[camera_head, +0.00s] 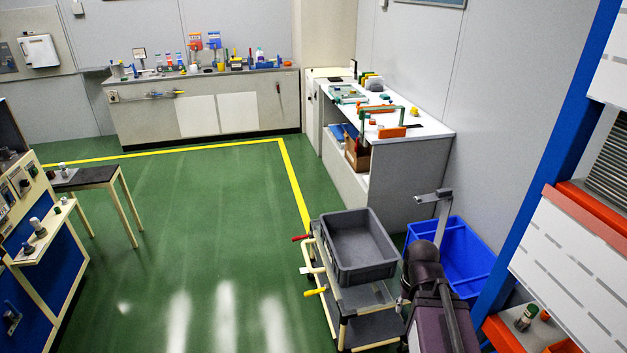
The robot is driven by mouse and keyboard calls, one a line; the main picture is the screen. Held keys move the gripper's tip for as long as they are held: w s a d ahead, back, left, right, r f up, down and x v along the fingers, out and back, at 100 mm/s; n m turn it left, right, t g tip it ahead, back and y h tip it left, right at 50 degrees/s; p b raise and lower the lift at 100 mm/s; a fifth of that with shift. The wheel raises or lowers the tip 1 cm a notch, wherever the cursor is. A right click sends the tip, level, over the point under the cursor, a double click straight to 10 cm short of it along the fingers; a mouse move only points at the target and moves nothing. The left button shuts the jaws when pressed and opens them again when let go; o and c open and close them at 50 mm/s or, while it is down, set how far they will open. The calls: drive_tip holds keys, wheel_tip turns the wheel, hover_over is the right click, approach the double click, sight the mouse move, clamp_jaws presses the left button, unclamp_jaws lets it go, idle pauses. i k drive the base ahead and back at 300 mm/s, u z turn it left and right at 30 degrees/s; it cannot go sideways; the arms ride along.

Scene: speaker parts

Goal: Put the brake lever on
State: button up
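A trolley (377,333) with a cream tubular frame stands at the lower middle right. A small red lever (300,238) sticks out to the left near its far end. A yellow lever (315,292) sticks out to the left lower down, nearer to me. I cannot tell for sure which of these is the brake lever, or how it is set. My dark arm (424,267) is just right of the trolley. My gripper's fingers cannot be made out, and nothing is seen touching either lever.
A grey crate (343,263) sits on the trolley. A blue bin (468,262) stands behind my arm. A blue-posted rack (558,140) is at the right. A white workbench (423,130) and a grey counter (160,122) stand farther back. The green floor left of the trolley is clear.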

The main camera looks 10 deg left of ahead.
sight(298, 238)
drive_tip(key=u, duration=0.35)
drive_tip(key=i, duration=1.15)
drive_tip(key=u, duration=0.3)
